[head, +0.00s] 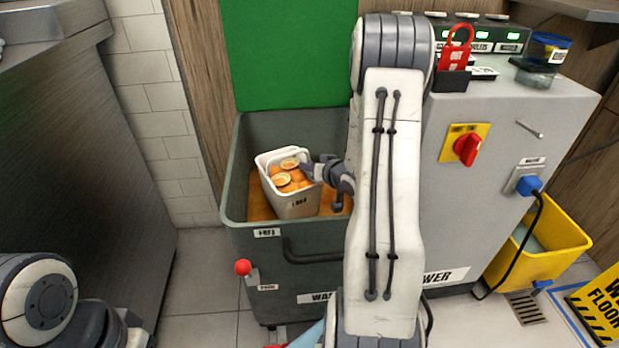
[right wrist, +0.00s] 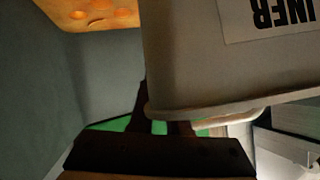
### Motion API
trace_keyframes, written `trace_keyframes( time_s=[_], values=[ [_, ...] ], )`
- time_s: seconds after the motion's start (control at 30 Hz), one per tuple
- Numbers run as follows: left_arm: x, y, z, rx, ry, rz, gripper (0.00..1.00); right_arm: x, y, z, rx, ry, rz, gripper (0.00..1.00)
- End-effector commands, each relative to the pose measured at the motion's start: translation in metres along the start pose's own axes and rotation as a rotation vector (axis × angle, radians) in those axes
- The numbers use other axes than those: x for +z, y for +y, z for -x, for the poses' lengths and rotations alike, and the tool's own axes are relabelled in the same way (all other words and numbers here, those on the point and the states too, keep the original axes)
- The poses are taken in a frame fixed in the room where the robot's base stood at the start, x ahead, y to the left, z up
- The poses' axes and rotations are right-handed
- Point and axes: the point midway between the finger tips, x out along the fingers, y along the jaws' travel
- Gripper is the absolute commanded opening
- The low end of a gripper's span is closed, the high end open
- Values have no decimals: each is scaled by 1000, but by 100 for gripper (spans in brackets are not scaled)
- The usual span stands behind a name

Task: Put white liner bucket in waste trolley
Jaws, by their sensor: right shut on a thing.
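The white liner bucket (head: 296,203) holds several orange halves and is inside the opening of the grey-green waste trolley (head: 232,180), near its left side. In the right wrist view the bucket (right wrist: 225,60) fills the upper right, with part of a label showing. My right gripper (head: 318,168) is shut on the bucket's rim at its right side. The jaws also show in the right wrist view (right wrist: 165,125). Whether the bucket's base touches anything is hidden. My left gripper is out of view; only part of the left arm shows at lower left.
An orange layer (head: 258,207) lies inside the trolley around the bucket. A green panel (head: 285,55) stands behind it. A grey cabinet (head: 500,210) with a red switch (head: 467,149) stands right. A red-knobbed lever (head: 243,267) is at the trolley's front. A yellow bucket (head: 550,250) stands far right.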

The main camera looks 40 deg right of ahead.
Motion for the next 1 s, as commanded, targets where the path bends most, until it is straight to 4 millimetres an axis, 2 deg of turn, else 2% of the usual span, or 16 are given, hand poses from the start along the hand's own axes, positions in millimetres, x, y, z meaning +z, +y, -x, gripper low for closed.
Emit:
trace_keyframes(
  time_s=[0.03,0.1,0.37,0.87,0.9,0.93,0.97,1.0],
  values=[
    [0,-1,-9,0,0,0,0,10,3,-6,-1,2,-1,0],
    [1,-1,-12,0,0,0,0,16,5,-9,-1,3,-1,0],
    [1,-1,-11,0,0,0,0,15,5,-9,-1,5,0,0],
    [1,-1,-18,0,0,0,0,26,8,-14,-1,4,0,0],
    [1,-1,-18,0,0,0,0,27,9,-14,0,0,0,26],
    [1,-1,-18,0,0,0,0,27,8,-14,0,0,0,37],
    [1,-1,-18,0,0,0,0,27,8,-14,0,0,0,45],
    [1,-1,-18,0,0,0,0,27,8,-14,0,0,0,45]
  ],
)
